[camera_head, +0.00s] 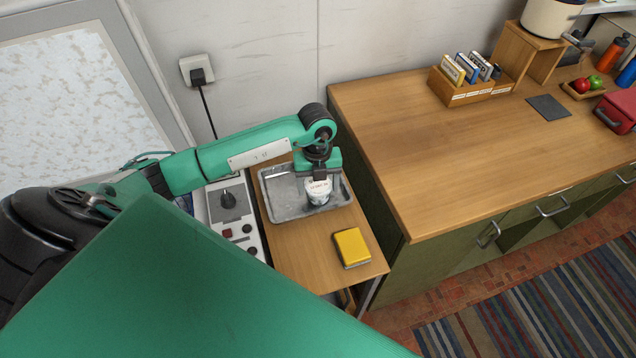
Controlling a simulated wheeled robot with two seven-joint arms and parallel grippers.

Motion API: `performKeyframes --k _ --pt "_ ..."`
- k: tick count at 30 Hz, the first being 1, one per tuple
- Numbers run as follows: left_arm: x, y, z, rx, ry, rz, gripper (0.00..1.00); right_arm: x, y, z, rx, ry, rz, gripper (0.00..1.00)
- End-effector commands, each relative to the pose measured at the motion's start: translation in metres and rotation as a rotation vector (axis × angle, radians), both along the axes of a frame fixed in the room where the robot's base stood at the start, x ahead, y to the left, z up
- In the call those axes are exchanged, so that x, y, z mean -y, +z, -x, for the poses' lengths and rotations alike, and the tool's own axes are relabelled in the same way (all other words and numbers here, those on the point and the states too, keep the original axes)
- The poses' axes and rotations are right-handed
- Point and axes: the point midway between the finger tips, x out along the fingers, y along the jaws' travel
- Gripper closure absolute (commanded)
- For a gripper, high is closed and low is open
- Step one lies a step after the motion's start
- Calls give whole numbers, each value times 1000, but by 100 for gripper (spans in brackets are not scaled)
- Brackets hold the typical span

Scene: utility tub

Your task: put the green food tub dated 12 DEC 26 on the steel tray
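A small round tub (319,189) with a pale, printed lid is at the right part of the steel tray (284,213). The print is too small to read, and its side colour hardly shows. My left gripper (319,175) points down over the tray, right at the back edge of the tub. Its fingers are partly hidden and look close to the tub; I cannot tell whether they grip it, or whether the tub rests fully on the tray. My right gripper is not in view.
A yellow box (351,247) lies on the small wooden table (300,252) in front of the tray. A grey control panel (233,215) stands left of it. The large wooden counter (430,130) to the right is mostly clear, with a card rack (466,80) at its back.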

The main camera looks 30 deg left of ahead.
Motion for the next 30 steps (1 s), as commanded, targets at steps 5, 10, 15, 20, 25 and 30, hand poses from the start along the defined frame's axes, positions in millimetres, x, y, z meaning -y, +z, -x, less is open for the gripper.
performKeyframes --k 5,10,15,20,25,30 --pt "0 0 0 0 0 0 15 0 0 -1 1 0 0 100" --pt "0 1 0 0 0 0 15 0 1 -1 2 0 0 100" --pt "-1 12 -2 3 0 0 15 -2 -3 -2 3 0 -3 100" --pt "-4 43 -6 6 0 0 15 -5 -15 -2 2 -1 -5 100" --pt "-6 81 -9 5 0 0 15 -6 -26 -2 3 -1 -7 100" --pt "-8 107 -11 3 1 0 15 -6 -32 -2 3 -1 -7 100"
